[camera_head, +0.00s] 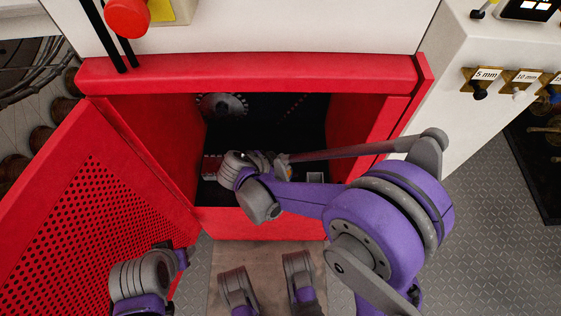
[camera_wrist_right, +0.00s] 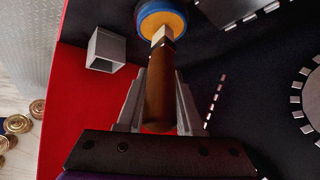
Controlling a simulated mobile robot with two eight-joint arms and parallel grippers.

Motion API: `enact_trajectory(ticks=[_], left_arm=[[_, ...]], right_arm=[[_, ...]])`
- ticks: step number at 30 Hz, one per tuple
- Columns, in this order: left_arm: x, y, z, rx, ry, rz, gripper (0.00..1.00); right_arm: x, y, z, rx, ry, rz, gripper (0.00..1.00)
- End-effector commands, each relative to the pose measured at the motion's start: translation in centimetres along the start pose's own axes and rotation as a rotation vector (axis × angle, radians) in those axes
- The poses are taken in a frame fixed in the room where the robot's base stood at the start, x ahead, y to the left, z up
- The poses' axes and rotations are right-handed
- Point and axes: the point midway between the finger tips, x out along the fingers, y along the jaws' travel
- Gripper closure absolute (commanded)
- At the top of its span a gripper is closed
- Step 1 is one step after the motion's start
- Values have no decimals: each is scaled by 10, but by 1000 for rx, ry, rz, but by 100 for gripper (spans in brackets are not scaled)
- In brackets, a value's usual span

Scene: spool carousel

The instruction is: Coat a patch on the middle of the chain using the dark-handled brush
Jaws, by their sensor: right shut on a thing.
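My right gripper (camera_wrist_right: 159,98) is shut on the brown, dark-handled brush (camera_wrist_right: 160,88), inside the red cabinet. The brush's pale head (camera_wrist_right: 158,36) points away from the gripper and overlaps a blue-rimmed round pot with an orange inside (camera_wrist_right: 178,16); I cannot tell if they touch. The chain (camera_wrist_right: 215,101) is a dashed pale line on the dark wall, to the right of the brush and apart from it. It also shows faintly in the head view (camera_head: 291,107). My left gripper (camera_head: 181,259) is low at left by the open door; its fingers cannot be made out.
A toothed sprocket (camera_head: 222,105) is on the dark back wall. It also shows at the right edge of the wrist view (camera_wrist_right: 303,100). A small grey open box (camera_wrist_right: 105,50) is on the red surface. The perforated red door (camera_head: 75,215) stands open at left. Red walls frame the opening.

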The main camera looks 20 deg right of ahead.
Motion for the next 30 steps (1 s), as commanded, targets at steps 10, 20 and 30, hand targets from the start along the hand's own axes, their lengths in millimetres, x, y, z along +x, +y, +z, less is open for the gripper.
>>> enact_trajectory(ticks=[10, 20, 30], left_arm=[[-4, 0, -1, 0, 0, 0, 50], [-27, 0, -6, 0, 4, 0, 50], [-51, 0, -11, 0, 11, 0, 50]], right_arm=[[-4, 0, -2, 0, -4, 2, 100], [-24, -4, -21, 1, -2, 1, 100], [-45, -7, -39, 1, -1, 0, 100]])
